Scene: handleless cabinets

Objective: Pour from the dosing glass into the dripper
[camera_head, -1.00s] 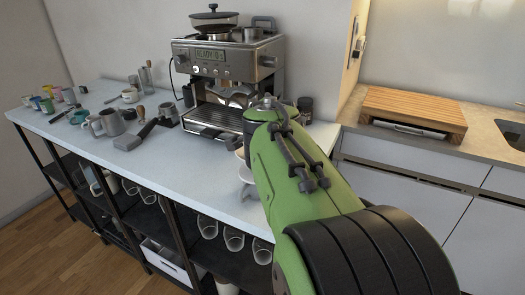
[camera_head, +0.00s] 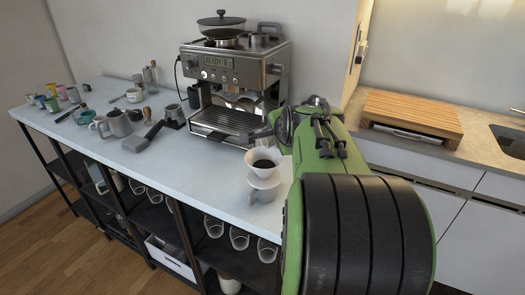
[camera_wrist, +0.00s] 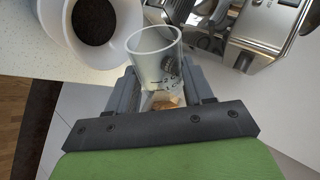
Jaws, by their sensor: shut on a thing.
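My gripper (camera_wrist: 163,85) is shut on the clear dosing glass (camera_wrist: 150,60), whose open rim faces up in the wrist view. The glass is beside the dripper, to its right in that view, and looks clear inside. In the head view my gripper (camera_head: 262,133) is partly hidden by my green arm, and I cannot make out the glass there.
The espresso machine (camera_head: 234,82) stands behind the dripper. A wooden board (camera_head: 412,115) lies on the right worktop. The counter left of the dripper is clear.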

